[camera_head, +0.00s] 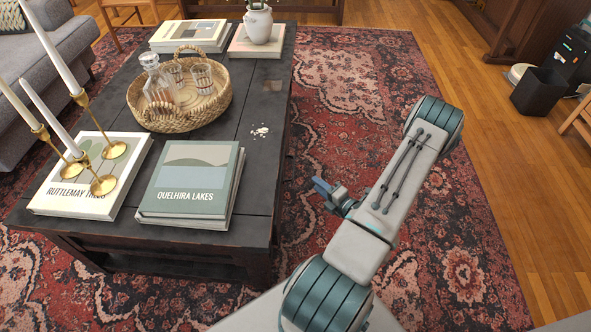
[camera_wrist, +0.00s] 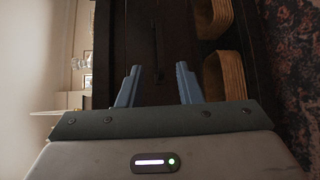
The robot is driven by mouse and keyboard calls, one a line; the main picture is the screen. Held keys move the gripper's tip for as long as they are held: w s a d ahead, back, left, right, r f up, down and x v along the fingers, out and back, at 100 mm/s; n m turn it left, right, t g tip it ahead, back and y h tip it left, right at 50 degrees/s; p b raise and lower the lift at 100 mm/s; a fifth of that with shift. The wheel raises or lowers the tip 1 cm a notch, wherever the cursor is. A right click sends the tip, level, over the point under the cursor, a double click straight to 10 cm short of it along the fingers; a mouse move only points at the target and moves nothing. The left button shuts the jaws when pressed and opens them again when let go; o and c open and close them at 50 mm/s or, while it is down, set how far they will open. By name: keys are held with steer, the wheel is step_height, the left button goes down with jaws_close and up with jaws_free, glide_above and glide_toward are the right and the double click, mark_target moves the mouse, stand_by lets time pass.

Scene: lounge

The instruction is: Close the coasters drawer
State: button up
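The dark coffee table (camera_head: 264,165) stands left of my arm in the head view. I cannot make out the coasters drawer or any coasters in that view, and no drawer clearly sticks out from the table's right side. My gripper (camera_head: 328,192) is beside the table's right side, apart from it, over the rug. In the wrist view my gripper (camera_wrist: 158,83) has its two blue fingers wide apart with nothing between them. Dark wood (camera_wrist: 150,40) fills the space beyond the fingers, with a thin line running through it; I cannot tell if this is the drawer front.
A wicker tray (camera_head: 165,118) with a decanter and glasses, several books (camera_head: 190,180) and brass candle holders (camera_head: 103,185) stand on the table. Patterned rug (camera_head: 460,225) is clear right of my arm.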

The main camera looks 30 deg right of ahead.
steer(key=w+a+f+b, duration=0.1)
steer(key=w+b, duration=0.2)
steer(key=w, duration=0.8)
steer(key=shift+w+a+f, duration=0.2)
steer(key=shift+f, duration=0.1)
jaws_close()
